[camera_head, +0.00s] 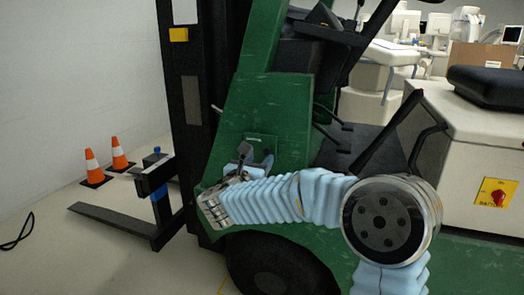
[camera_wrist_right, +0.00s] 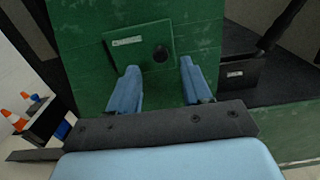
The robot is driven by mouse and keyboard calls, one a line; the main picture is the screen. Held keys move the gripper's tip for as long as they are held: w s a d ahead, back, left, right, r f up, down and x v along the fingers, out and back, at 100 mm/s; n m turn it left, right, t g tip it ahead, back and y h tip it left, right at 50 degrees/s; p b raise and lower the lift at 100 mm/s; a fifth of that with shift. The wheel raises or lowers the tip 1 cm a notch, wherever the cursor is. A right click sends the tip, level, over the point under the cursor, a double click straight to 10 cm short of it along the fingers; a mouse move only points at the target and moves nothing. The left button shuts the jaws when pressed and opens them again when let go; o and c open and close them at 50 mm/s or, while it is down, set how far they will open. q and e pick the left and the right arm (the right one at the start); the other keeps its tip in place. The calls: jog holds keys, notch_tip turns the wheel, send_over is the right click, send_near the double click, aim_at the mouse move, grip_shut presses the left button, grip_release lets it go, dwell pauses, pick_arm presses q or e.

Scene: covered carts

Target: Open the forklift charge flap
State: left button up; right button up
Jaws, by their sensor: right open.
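The green forklift (camera_head: 275,110) fills the middle of the head view. Its charge flap (camera_wrist_right: 130,44) is a square green panel with a pale label and a round dark knob (camera_wrist_right: 160,53) at its right side. The flap looks shut, lying against the green body. In the head view the flap (camera_head: 262,141) shows partly, its lower part hidden by my gripper. My right gripper (camera_head: 251,158) is in front of the flap. In the wrist view its two blue fingers (camera_wrist_right: 158,70) are spread apart with nothing between them, below the knob. My left gripper is not in view.
The fork (camera_head: 115,224) and dark mast (camera_head: 190,90) stand left of the flap. Two orange cones (camera_head: 93,167) are on the floor by the wall. A yellow plate with a red switch (camera_head: 494,192) is on the forklift's pale rear body. White equipment stands behind.

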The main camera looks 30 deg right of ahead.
aim_at(266, 152)
jog(key=shift+p+x, duration=0.35)
jog(key=shift+x, duration=1.95)
grip_shut()
